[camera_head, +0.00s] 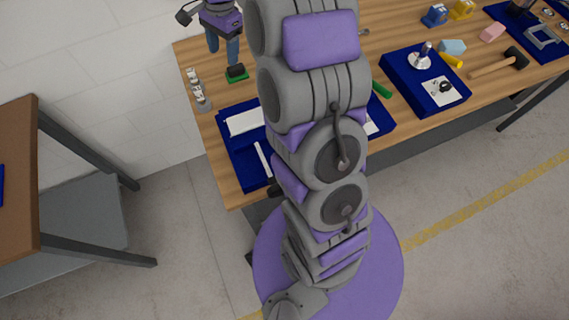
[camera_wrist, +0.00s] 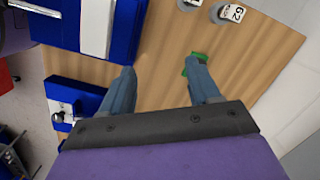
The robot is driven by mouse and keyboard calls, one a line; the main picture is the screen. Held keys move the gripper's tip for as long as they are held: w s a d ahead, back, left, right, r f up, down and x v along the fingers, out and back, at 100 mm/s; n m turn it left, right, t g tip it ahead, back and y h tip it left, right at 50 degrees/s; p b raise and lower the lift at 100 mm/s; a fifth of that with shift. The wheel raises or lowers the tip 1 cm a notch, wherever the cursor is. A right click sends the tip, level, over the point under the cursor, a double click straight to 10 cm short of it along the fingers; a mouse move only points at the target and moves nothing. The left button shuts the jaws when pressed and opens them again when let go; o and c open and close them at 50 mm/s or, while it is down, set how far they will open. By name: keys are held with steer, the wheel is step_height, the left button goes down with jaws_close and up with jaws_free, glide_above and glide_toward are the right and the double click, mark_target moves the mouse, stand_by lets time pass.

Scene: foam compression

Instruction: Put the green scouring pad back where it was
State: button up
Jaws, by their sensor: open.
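A small green piece with a dark block on top (camera_head: 237,77) lies on the wooden table near its far left edge; it looks like the scouring pad. In the wrist view, green (camera_wrist: 199,57) shows at the tip of the right finger, which hides part of it. My gripper (camera_head: 223,54) is above the table beside this piece, with its blue-grey fingers pointing down. In the wrist view, my gripper (camera_wrist: 161,67) is open, with only bare wood between the fingers. I cannot tell whether the right finger touches the green piece.
Small labelled cylinders (camera_head: 198,92) stand along the table's left edge, close to the green piece. A blue tray (camera_head: 238,160) with white plates lies nearer. Another blue tray (camera_head: 457,98) holds a metal fixture. A black-headed mallet (camera_head: 515,59) lies at right. My arm hides the middle.

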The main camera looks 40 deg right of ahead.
steer(key=s+a+n, duration=0.2)
steer(key=s+n, duration=0.3)
steer(key=s, duration=0.7)
steer(key=s+a+r+n+g+h, duration=0.1)
steer(key=s+n, duration=0.3)
steer(key=s, duration=0.9)
steer(key=s+a+r+n, duration=0.1)
steer(key=s+a+n, duration=0.3)
steer(key=s, duration=0.8)
steer(key=shift+s+n+g+h, duration=0.3)
steer(key=shift+s+n, duration=0.05)
steer(key=shift+n, duration=0.45)
steer(key=shift+a, duration=0.1)
